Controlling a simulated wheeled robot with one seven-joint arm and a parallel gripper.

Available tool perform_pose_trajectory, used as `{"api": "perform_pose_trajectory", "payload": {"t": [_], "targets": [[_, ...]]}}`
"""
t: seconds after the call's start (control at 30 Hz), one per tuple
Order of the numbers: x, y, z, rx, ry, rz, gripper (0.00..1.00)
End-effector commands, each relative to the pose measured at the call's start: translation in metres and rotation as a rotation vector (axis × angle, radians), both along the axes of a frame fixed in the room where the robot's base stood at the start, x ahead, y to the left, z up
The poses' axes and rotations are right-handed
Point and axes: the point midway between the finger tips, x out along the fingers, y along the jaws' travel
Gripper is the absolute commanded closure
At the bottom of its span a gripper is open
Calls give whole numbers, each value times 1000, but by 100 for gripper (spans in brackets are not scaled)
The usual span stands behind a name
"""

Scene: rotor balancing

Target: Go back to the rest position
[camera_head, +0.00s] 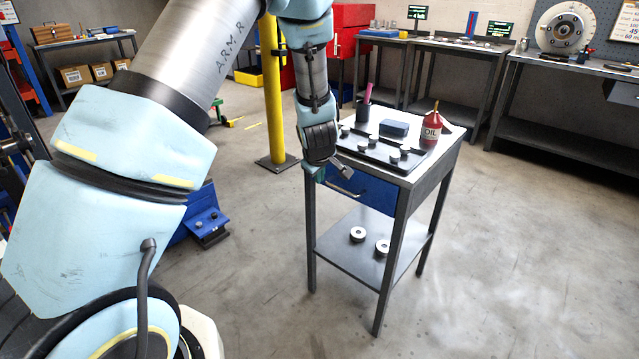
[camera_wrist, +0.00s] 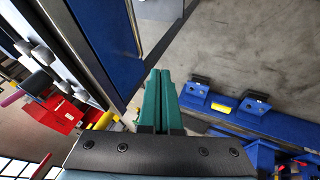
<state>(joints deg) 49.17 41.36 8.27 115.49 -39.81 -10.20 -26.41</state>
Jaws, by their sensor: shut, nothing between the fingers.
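My gripper (camera_wrist: 160,98) shows in the wrist view as two green fingers lying side by side, shut and empty. In the head view my gripper (camera_head: 343,182) hangs at the left front corner of the small table (camera_head: 440,165), close to the handle of its blue drawer (camera_head: 375,190). The fingertips are small there, and I cannot tell whether they touch the table. The blue drawer front also shows in the wrist view (camera_wrist: 108,30), just beyond and left of the fingers.
On the table are a dark tray (camera_head: 375,155) with several metal weights, a dark blue box (camera_head: 394,128), a red oil bottle (camera_head: 431,130) and a pen cup (camera_head: 363,112). Two rings (camera_head: 357,234) lie on the lower shelf. A yellow post (camera_head: 273,95) stands behind my arm. Floor at right is clear.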

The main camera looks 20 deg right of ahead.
Motion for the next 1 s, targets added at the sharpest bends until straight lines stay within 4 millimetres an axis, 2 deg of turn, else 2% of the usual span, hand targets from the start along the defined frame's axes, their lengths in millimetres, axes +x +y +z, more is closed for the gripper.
{"api": "perform_pose_trajectory", "payload": {"t": [0.03, 0.2, 0.47, 0.57, 0.67, 0.77, 0.87, 1.0], "targets": [[-5, 1, 9, -2, -2, -2, 100], [-17, 6, 28, -1, -2, -1, 100], [-22, 10, 37, 1, 0, 0, 100], [-20, 22, 43, 8, 11, -10, 100], [-20, 55, 56, 34, 43, -42, 100], [-27, 105, 76, 77, 91, -103, 100], [-45, 160, 95, 130, 143, -181, 100], [-82, 232, 117, 212, 210, -291, 100]]}}
